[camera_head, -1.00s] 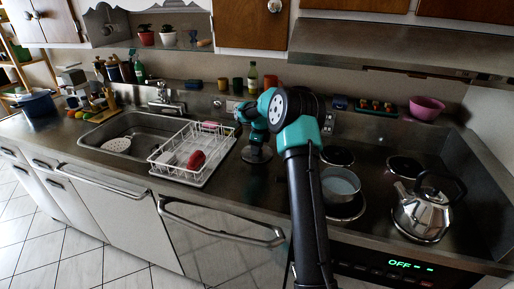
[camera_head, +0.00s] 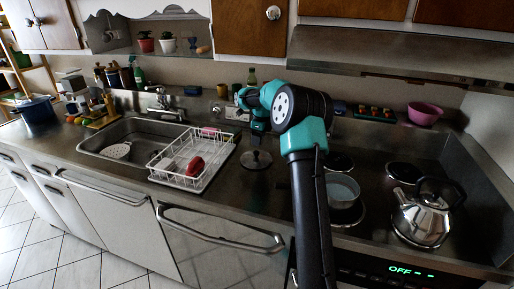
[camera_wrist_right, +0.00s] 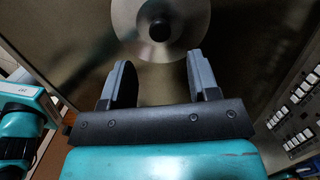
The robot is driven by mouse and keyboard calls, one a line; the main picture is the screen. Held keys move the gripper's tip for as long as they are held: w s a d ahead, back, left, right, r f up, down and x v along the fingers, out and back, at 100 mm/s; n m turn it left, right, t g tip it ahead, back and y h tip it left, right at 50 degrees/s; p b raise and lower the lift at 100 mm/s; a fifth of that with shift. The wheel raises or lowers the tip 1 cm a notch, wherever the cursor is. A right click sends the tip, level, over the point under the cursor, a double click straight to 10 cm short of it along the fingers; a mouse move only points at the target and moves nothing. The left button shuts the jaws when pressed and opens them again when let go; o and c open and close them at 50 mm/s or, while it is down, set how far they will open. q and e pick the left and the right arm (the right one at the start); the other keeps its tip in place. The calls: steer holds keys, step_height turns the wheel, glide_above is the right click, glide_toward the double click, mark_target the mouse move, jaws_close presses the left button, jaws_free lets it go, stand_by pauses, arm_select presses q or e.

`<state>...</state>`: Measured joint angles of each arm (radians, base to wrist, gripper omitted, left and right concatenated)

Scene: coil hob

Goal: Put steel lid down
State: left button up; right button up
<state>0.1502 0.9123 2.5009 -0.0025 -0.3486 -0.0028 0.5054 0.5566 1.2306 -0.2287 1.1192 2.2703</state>
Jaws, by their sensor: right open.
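The steel lid (camera_head: 256,161) lies flat on the counter, between the dish rack and the hob. It also shows in the right wrist view (camera_wrist_right: 187,28), a round disc with a black knob at its centre. My right gripper (camera_head: 258,131) is above the lid, clear of its knob. In the right wrist view my right gripper (camera_wrist_right: 160,76) has its two fingers spread wide with nothing between them. The knob is ahead of the fingertips. My left gripper is in no view.
A white dish rack (camera_head: 178,178) with a red item stands left of the lid, beside the sink (camera_head: 105,136). A pot (camera_head: 341,189) and a steel kettle (camera_head: 421,222) stand on the hob at right. Jars and a bottle (camera_head: 251,79) line the back ledge.

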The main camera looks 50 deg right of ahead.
steer(key=shift+s+d+r, duration=0.1)
steer(key=shift+s+r, duration=0.1)
steer(key=shift+r, duration=1.75)
